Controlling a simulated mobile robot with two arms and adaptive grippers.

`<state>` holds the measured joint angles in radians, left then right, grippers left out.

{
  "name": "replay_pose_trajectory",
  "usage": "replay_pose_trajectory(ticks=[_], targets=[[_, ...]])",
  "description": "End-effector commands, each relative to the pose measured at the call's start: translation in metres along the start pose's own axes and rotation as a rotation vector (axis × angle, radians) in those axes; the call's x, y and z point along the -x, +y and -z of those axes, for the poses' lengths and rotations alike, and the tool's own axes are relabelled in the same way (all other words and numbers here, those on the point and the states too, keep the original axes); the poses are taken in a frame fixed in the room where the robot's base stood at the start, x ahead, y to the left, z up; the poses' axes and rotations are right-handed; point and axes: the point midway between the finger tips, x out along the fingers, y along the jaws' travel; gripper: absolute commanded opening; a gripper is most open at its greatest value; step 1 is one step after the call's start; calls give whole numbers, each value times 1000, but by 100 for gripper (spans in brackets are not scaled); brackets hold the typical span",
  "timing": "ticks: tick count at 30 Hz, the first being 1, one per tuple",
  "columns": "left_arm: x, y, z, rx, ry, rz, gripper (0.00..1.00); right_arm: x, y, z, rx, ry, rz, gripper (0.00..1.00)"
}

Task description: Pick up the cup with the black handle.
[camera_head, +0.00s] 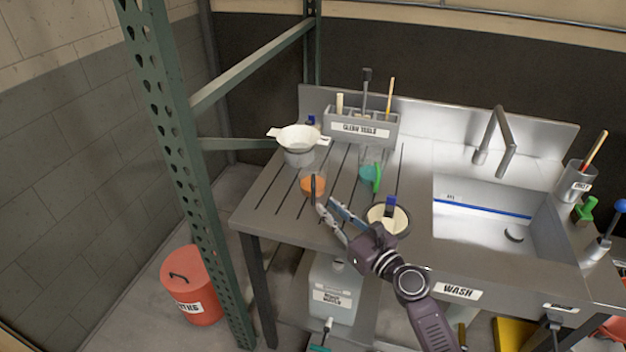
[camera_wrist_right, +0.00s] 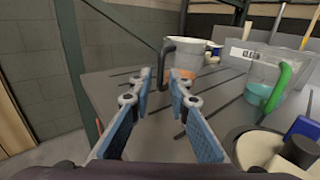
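The cup with the black handle (camera_wrist_right: 188,76) stands on the grooved metal counter in the right wrist view, with orange content low inside. Its black handle (camera_wrist_right: 165,62) faces my gripper. In the head view its orange part (camera_head: 307,184) shows near the front left of the counter, partly behind a gripper finger or the handle. My right gripper (camera_head: 325,203) is open and empty. In the wrist view its two fingers (camera_wrist_right: 160,82) point at the handle, with a gap between them; I cannot tell whether they reach past it. My left gripper is not in view.
A clear cup with a green handle (camera_head: 377,178) stands to the right. A white strainer (camera_head: 299,137) sits behind. A round pale container with a blue handle (camera_head: 390,205) is beside my right wrist. A tool holder (camera_head: 362,128) stands at the back; the sink (camera_head: 480,230) is right.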

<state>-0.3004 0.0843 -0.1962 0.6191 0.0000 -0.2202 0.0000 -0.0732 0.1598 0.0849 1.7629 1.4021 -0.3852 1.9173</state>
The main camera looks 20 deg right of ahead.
Motion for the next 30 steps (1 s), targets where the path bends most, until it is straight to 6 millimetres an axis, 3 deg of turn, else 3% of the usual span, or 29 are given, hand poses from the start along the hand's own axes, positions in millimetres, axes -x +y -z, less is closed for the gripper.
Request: replay_pose_trajectory(ticks=[18,27,30], targets=[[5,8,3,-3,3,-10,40,-71,-2,-1,-13,-3,5,17],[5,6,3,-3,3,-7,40,-77,-1,-1,-12,-2,5,17],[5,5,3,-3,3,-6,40,-76,-1,-1,-12,-2,5,8]])
